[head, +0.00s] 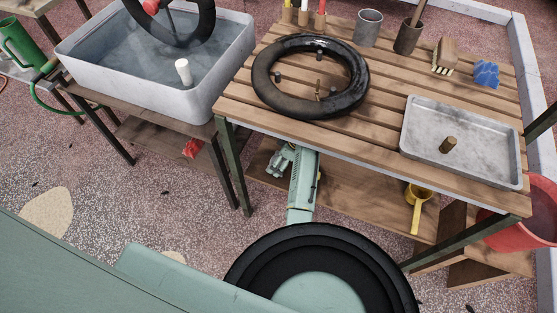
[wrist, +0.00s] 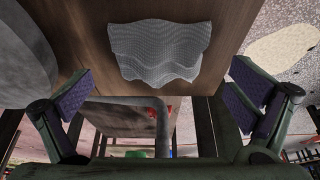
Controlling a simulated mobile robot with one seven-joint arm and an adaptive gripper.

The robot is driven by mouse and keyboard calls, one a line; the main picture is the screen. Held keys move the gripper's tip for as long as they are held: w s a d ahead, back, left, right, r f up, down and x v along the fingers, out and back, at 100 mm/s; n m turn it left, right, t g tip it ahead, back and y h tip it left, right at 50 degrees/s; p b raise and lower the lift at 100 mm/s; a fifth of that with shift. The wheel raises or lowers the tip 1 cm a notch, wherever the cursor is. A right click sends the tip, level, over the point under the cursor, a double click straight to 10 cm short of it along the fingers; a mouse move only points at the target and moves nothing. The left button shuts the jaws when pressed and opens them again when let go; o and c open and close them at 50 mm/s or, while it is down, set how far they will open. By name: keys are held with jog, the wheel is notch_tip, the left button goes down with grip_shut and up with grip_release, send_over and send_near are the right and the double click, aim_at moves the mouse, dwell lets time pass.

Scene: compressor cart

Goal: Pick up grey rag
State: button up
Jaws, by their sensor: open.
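The grey rag (wrist: 160,50) lies crumpled on a brown wooden board (wrist: 85,40) in the wrist view, close to the board's edge. My gripper (wrist: 160,92) is open, with one finger at the left and one at the right of the rag, and nothing between them. I cannot tell how far the fingertips are from the rag. In the head view my gripper (head: 279,163) reaches in under the front edge of the slatted table (head: 235,92), by its lower shelf (head: 340,190). The rag does not show in the head view; the table top hides much of that shelf.
The table top above carries a black tyre (head: 262,93) and a grey metal tray (head: 408,140). A yellow scoop (head: 418,205) is on the right of the lower shelf. A table leg (head: 236,170) stands left of my gripper. A large grey rounded object (wrist: 22,65) is at the wrist view's left.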

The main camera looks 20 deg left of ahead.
jog(key=shift+x, duration=1)
jog(key=c, duration=1.2)
